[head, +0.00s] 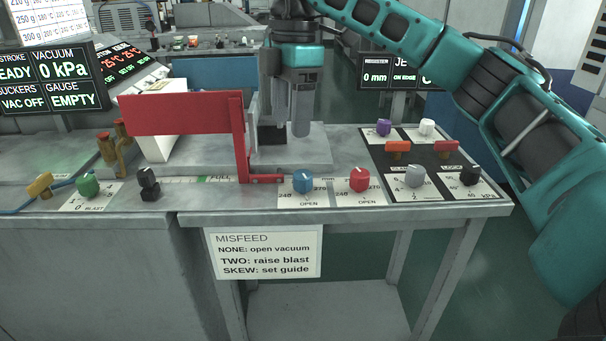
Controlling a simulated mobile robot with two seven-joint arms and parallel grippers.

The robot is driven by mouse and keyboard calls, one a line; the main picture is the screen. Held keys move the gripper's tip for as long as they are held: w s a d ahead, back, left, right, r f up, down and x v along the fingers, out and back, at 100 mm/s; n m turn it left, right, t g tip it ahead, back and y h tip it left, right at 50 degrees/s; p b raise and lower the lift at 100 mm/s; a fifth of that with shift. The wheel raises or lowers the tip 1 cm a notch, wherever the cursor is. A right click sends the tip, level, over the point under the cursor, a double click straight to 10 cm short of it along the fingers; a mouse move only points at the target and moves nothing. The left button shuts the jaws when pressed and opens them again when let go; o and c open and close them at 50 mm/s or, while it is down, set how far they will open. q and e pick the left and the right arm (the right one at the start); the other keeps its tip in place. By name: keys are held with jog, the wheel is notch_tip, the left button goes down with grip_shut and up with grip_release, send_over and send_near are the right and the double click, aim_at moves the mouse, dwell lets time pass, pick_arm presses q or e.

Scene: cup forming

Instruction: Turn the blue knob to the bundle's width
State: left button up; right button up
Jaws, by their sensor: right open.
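The blue knob (303,181) stands on a white scale plate near the front edge of the bench, with "240", "270" and "OPEN" printed around it. A pale pointer line shows on its top. A white block (161,140), possibly the bundle, stands partly hidden behind a red plate (185,114). My right gripper (287,118) points down above the grey platform, behind the blue knob and apart from it. It is open, and I see nothing between its fingers. My left gripper is out of view.
A red knob (359,179) stands just right of the blue one. Several more knobs and two switches sit on the dark panel (421,165) at right. A green knob (88,185) and black knob (148,184) are at left.

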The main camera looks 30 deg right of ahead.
aim_at(303, 174)
pick_arm(q)
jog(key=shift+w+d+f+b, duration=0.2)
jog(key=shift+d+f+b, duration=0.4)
jog(key=shift+b, duration=0.65)
pick_arm(e)
jog(key=shift+m+h, duration=0.4)
jog(key=shift+m, duration=0.1)
jog(key=f, duration=0.3)
jog(key=d+f, duration=0.1)
jog(key=f, duration=0.3)
jog(key=d+f, duration=0.1)
jog(key=f, duration=0.3)
jog(key=shift+s+d+f, duration=0.1)
jog(key=shift+s+f, duration=0.05)
jog(key=shift+f, duration=0.1)
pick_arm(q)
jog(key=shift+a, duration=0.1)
pick_arm(e)
jog(key=shift+c, duration=0.2)
jog(key=c, duration=1)
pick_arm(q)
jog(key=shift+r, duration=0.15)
pick_arm(e)
jog(key=shift+r+n, duration=0.1)
jog(key=shift+n, duration=0.2)
